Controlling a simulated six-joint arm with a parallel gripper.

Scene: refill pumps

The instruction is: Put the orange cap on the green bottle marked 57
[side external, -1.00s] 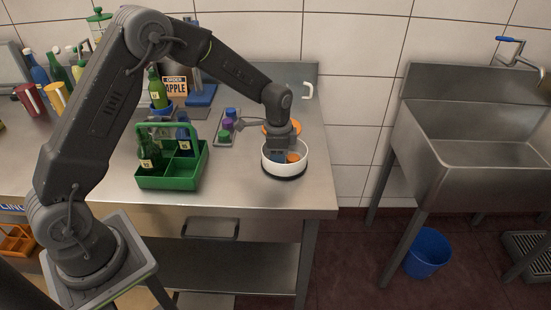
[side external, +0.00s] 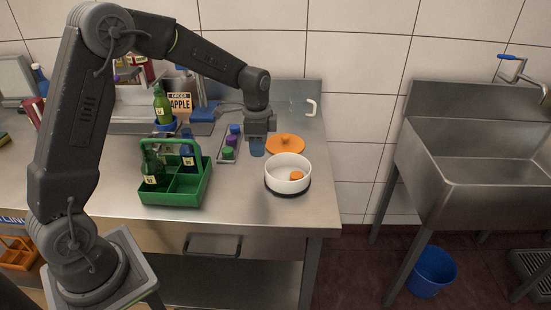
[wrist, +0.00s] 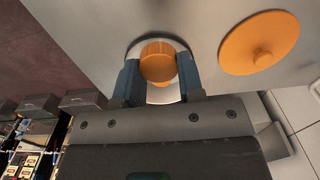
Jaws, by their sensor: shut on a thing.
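My gripper (wrist: 158,72) is shut on an orange cap (wrist: 159,66) in the wrist view. In the side view my gripper (side external: 257,152) is raised over the table, left of the white bowl, and hides the cap. One green bottle (side external: 152,168) stands in the left of the green carrier (side external: 172,198). Another green bottle (side external: 162,104) stands behind the carrier in a blue holder. Both have pale labels whose numbers I cannot read.
The white bowl (side external: 288,187) holds an orange piece (side external: 296,175). An orange lid (side external: 285,144) with a knob lies behind it, also in the wrist view (wrist: 260,42). A blue bottle (side external: 188,158) stands in the carrier.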

